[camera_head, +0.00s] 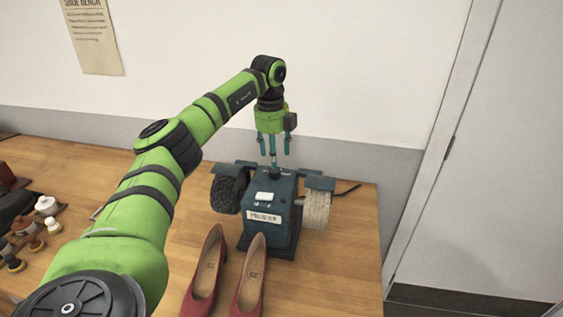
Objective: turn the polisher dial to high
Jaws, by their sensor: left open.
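The polisher (283,229) is a dark blue-green box on the wooden bench, with a dark brush wheel on its left and a pale buffing wheel on its right. A white label is on its front and a small white part is on its sloped face. A small dark knob (275,174), which looks like the dial, stands on top; its setting is too small to read. My left gripper (274,154) is open and points down just above the knob, its teal fingers apart. I cannot tell whether it touches the knob. My right gripper is not in view.
A pair of red heeled shoes (250,278) stands in front of the polisher. Brushes and small jars (47,206) are at the left of the bench (345,262). A black cord lies behind right. The wall is close behind; a door is at right.

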